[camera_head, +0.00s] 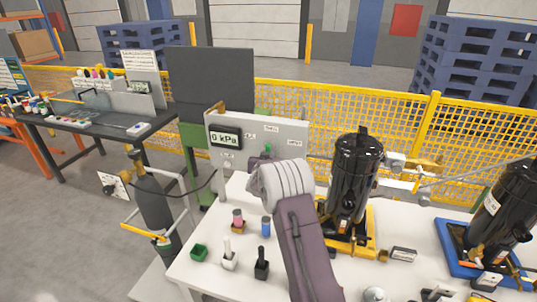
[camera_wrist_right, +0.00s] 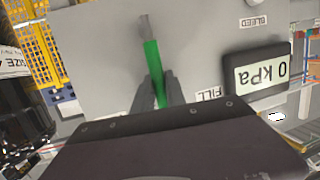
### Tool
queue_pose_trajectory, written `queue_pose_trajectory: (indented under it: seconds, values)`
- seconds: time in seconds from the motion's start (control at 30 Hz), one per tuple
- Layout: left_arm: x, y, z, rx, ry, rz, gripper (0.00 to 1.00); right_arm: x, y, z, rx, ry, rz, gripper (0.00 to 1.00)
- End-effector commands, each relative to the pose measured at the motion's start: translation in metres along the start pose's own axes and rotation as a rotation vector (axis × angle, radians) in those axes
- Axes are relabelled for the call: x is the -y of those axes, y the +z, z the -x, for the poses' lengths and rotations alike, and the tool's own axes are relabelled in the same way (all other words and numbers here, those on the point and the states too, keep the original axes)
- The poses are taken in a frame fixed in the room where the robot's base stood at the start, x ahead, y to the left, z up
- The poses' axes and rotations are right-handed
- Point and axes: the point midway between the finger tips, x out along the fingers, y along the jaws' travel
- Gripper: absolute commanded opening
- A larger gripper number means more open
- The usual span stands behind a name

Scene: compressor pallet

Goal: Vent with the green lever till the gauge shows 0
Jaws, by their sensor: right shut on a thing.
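The grey panel (camera_head: 290,131) stands at the back of the white table, with a gauge (camera_head: 225,139) that reads 0 kPa. The gauge also shows upside down in the right wrist view (camera_wrist_right: 262,74), again reading 0 kPa. The green lever (camera_wrist_right: 152,62) is between the dark fingers of my right gripper (camera_wrist_right: 158,92), which is shut on it. Its green tip shows in the head view (camera_head: 267,147), just above my right gripper (camera_head: 262,157), mostly hidden by my wrist. Labels FILL and BLEED are on the panel. My left gripper is not in view.
A black compressor (camera_head: 356,175) on a yellow base stands right of my arm; another (camera_head: 505,210) on a blue base is at the right edge. A black cylinder (camera_head: 154,200) stands left of the table. Small items lie along the table's front. Yellow mesh fence (camera_head: 400,135) runs behind.

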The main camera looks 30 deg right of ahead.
Motion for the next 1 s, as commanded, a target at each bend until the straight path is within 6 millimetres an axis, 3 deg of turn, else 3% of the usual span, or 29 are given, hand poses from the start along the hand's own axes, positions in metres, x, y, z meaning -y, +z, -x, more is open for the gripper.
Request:
queue_pose_trajectory:
  seconds: [0.23, 0.27, 0.3, 0.33, 0.73, 1.0]
  values:
    - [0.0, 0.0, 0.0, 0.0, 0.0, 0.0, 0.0, 0.0, 0.0, 0.0, -0.001, 0.0, 0.0, 0.0]
    - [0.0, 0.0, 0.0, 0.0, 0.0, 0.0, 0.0, 0.0, 0.0, 0.0, -0.001, 0.0, 0.0, 0.22]
    - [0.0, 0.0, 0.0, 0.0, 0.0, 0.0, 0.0, 0.0, 0.0, 0.0, -0.001, 0.0, 0.0, 0.33]
    - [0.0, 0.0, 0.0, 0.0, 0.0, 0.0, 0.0, 0.0, 0.0, 0.0, -0.001, 0.0, 0.0, 0.38]
    - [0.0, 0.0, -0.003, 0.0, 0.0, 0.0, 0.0, 0.001, 0.001, 0.007, 0.0, -0.001, 0.0, 0.38]
    - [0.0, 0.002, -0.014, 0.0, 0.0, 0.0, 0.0, 0.001, 0.002, 0.057, -0.001, -0.003, 0.0, 0.38]
